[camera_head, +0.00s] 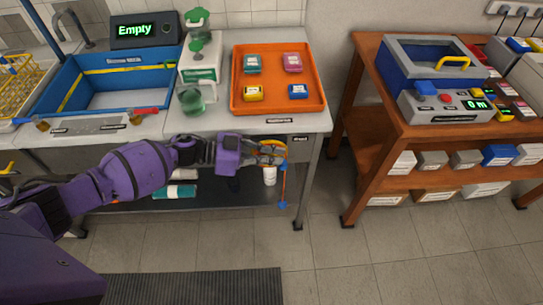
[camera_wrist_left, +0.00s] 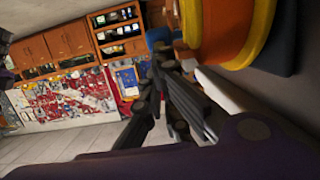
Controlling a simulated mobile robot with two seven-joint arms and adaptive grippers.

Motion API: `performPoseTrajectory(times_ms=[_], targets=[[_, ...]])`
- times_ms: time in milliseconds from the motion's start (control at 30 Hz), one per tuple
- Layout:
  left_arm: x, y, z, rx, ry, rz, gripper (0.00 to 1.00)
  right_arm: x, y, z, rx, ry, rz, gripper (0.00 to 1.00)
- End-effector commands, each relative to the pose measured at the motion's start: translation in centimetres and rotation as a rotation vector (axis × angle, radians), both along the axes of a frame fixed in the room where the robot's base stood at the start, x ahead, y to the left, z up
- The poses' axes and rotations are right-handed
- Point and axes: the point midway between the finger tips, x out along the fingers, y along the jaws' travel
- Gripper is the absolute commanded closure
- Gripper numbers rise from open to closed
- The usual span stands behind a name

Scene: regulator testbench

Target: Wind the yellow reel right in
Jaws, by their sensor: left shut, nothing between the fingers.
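The yellow reel (camera_head: 280,146) is a small yellow-orange disc at the front edge of the sink table, partly hidden by my left gripper. An orange line runs down from it to a small blue piece (camera_head: 283,205) above the floor. My left gripper (camera_head: 262,153) is right at the reel, with its fingers shut and empty. In the left wrist view the reel's yellow-orange rim (camera_wrist_left: 245,35) is large at the upper right, and the shut fingers (camera_wrist_left: 165,70) are close beside it. I cannot tell whether they touch it. My right gripper is not in view.
An orange tray (camera_head: 236,107) with several small coloured boxes sits on the table above the reel. A blue sink (camera_head: 60,75) and a green-topped bottle (camera_head: 192,98) are to its left. A wooden cart (camera_head: 365,130) stands to the right, with open floor between.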

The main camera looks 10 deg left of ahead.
Motion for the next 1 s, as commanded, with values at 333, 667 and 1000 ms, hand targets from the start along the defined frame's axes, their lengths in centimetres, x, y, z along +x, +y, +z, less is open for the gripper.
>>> performPoseTrajectory(times_ms=[333, 667, 1000], targets=[[0.2, -0.4, 0.1, 0.051, 0.013, 0.0, 1.0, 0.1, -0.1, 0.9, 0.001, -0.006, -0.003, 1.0], [0.2, -0.7, 0.1, 0.094, 0.026, -0.001, 1.0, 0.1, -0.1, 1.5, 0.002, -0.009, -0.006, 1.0], [0.5, -1.3, 0.1, 0.093, 0.026, 0.0, 1.0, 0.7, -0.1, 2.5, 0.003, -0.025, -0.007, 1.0]])
